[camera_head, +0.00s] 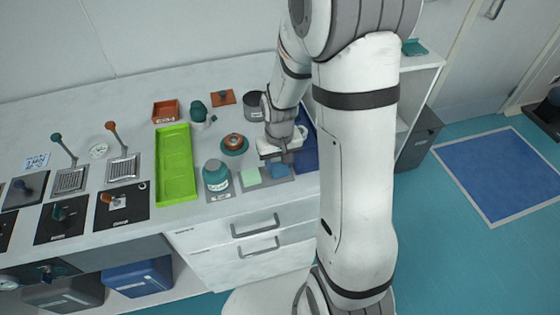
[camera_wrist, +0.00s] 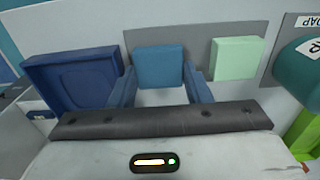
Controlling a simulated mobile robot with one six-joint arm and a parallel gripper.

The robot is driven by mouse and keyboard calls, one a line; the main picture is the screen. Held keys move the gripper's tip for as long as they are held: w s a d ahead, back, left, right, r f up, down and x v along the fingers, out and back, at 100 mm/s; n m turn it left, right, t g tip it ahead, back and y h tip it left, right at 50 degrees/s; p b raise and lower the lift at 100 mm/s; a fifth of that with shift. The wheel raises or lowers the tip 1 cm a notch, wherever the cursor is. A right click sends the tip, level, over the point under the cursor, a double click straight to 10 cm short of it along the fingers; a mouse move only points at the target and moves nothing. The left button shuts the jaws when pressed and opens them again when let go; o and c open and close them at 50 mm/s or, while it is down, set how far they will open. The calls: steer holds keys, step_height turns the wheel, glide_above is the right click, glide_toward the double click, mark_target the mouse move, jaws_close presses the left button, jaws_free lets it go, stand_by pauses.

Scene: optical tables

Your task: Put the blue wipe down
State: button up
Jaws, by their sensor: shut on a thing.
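The blue wipe (camera_head: 279,171) is a small square block at the front edge of the counter, over a grey mat (camera_head: 292,181). My gripper (camera_head: 277,160) points down and is shut on it. In the wrist view the blue wipe (camera_wrist: 160,67) sits between my two fingertips (camera_wrist: 161,84), with the grey mat (camera_wrist: 192,45) behind it. I cannot tell whether the wipe touches the mat or hangs just above it. A pale green wipe (camera_head: 251,176) lies beside it on the mat, and shows in the wrist view (camera_wrist: 235,57).
A dark blue tray (camera_wrist: 75,80) stands close on the other side of the blue wipe. A teal-lidded jar (camera_head: 216,178) stands left of the green wipe. A teal saucer with an orange-brown cup (camera_head: 233,142) and a dark grey pot (camera_head: 254,105) are behind. A lime tray (camera_head: 176,165) lies further left.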

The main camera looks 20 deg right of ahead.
mark_target(280, 167)
steer(key=shift+s, duration=0.1)
steer(key=shift+f, duration=0.2)
steer(key=o, duration=0.7)
steer(key=shift+r, duration=0.1)
steer(key=shift+o, duration=0.2)
step_height(280, 167, up, 12)
steer(key=s+r+t, duration=0.1)
steer(key=s+r, duration=0.2)
steer(key=s, duration=0.4)
steer(key=s+r+t, duration=0.1)
steer(key=s+r, duration=0.3)
steer(key=s, duration=0.3)
steer(key=shift+s+d+r+t, duration=0.15)
steer(key=shift+s+t, duration=0.25)
